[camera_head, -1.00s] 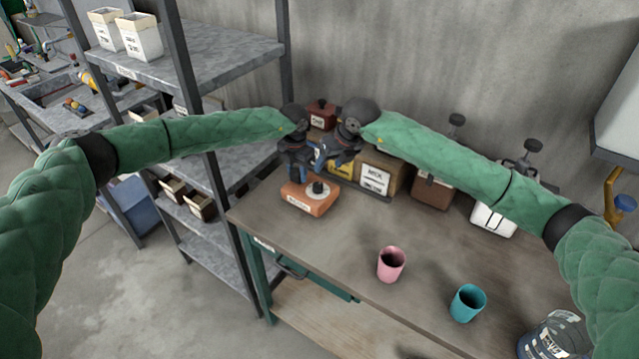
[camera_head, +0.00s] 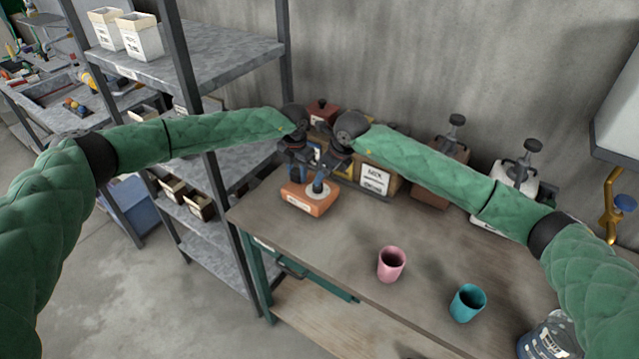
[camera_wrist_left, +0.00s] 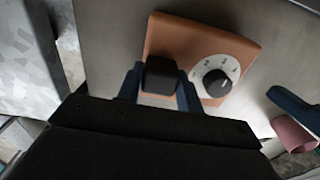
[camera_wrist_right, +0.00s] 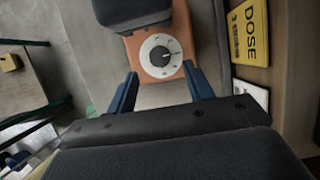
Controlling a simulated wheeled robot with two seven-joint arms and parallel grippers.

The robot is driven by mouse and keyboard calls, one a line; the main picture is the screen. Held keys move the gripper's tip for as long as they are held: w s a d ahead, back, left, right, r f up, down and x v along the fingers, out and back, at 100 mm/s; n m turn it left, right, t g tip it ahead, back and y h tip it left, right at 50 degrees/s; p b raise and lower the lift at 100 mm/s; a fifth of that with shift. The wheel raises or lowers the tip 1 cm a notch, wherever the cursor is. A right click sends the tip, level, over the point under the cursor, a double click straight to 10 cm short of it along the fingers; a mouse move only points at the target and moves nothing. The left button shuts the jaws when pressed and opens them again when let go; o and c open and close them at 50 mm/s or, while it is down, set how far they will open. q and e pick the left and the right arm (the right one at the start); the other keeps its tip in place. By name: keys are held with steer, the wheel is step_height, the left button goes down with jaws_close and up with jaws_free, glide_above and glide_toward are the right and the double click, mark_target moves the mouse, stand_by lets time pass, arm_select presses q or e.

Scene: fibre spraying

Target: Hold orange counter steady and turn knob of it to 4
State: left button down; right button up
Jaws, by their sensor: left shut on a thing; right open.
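The orange counter (camera_head: 311,198) stands on the table near its far left corner. In the left wrist view its orange body (camera_wrist_left: 190,38) carries a white numbered dial with a dark knob (camera_wrist_left: 217,82). My left gripper (camera_wrist_left: 160,88) is shut on the counter's black block (camera_wrist_left: 161,74), beside the dial. My right gripper (camera_wrist_right: 160,84) is open, with its blue fingers spread on both sides of the dial's line; the knob (camera_wrist_right: 160,57) shows ahead between them. In the head view the grippers hide part of the counter. The exact number the knob points to is hard to read.
Labelled boxes, one with a yellow DOSE label (camera_wrist_right: 247,33), stand at the back of the table beside the counter. A pink cup (camera_head: 391,264) and a teal cup (camera_head: 468,303) stand at the front right. A metal shelf (camera_head: 225,60) is at the left.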

mark_target(318, 188)
steer(key=shift+x, duration=2.9)
steer(key=c, duration=1)
